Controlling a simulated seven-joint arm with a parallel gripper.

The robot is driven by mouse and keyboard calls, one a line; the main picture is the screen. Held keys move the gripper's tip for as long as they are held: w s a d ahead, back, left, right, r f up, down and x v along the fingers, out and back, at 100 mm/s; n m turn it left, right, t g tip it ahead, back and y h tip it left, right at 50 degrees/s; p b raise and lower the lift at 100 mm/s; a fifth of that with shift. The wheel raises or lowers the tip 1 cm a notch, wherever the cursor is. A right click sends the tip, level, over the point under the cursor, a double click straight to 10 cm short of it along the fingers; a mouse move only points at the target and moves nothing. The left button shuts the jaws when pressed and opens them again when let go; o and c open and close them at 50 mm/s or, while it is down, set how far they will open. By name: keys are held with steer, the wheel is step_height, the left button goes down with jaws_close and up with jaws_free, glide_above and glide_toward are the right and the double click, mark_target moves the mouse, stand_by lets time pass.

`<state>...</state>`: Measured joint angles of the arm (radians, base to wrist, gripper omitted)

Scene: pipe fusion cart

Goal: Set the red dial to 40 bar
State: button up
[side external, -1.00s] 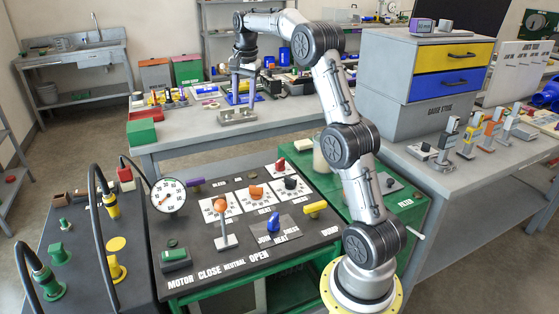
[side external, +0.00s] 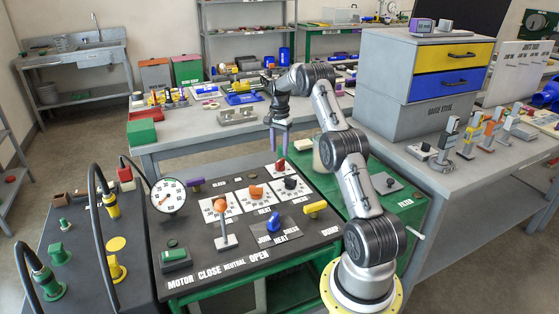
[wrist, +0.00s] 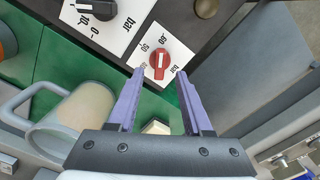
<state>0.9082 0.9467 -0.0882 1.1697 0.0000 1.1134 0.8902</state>
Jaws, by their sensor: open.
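The red dial (side external: 281,164) sits on a white scale plate at the back edge of the black panel (side external: 205,262). The number the pointer marks cannot be told. My gripper (side external: 279,152) is above the red dial, pointing down. In the wrist view my gripper (wrist: 161,73) is open and empty, its purple fingers spread to either side of the dial's near edge. It does not appear to grip the dial.
A black dial (side external: 290,184) and an orange dial (side external: 256,191) sit close by on the panel. A round gauge (side external: 168,195) stands at the panel's left. A grey drawer cabinet (side external: 420,110) is to the right.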

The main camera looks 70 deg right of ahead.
mark_target(279, 161)
steer(key=shift+f, duration=2.75)
steer(key=shift+c, duration=0.3)
jaws_close()
